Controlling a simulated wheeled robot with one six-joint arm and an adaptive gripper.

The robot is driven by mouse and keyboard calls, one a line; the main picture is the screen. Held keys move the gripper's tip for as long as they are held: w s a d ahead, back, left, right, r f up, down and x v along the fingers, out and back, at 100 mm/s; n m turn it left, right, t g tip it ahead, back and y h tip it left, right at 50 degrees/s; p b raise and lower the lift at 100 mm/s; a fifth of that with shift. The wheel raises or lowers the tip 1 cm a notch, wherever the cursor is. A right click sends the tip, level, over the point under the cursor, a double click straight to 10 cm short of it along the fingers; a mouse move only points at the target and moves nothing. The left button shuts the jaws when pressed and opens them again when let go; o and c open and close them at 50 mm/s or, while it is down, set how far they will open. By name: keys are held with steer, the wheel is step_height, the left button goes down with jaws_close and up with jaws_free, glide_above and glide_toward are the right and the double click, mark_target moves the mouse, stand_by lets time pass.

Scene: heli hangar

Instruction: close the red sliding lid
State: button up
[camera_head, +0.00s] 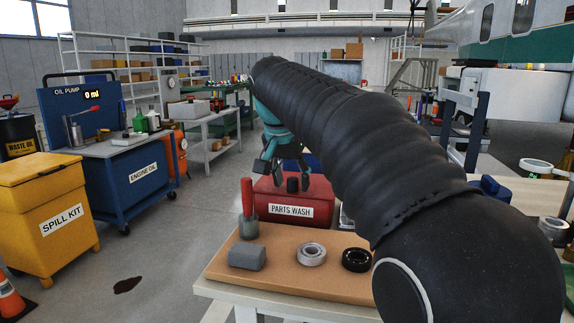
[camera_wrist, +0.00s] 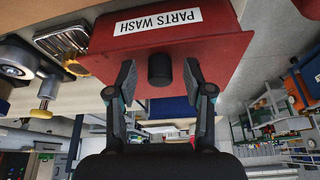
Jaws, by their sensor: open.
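The red lid (camera_head: 318,189) lies on the red parts washer (camera_head: 270,208) labelled PARTS WASH, behind the tan work board. A short black knob (camera_head: 292,184) stands on the lid. My gripper (camera_head: 282,172) is above the lid, pointing down. In the wrist view, which is upside down, the red lid (camera_wrist: 215,50) fills the upper middle. There my open gripper (camera_wrist: 158,82) has one finger on each side of the black knob (camera_wrist: 160,69), with gaps between the fingers and the knob. My arm hides the right part of the washer in the head view.
A tan board (camera_head: 300,268) on the table holds a grey block (camera_head: 247,256), a silver ring (camera_head: 311,254) and a black ring (camera_head: 356,259). A red-handled tool stands in a grey cup (camera_head: 248,228) near the washer's left. A metal tray (camera_wrist: 62,42) is beside the washer.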

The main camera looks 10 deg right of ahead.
steer(key=v, duration=1.1)
steer(key=shift+s+r, duration=0.15)
steer(key=shift+r, duration=0.15)
steer(key=shift+a, duration=0.1)
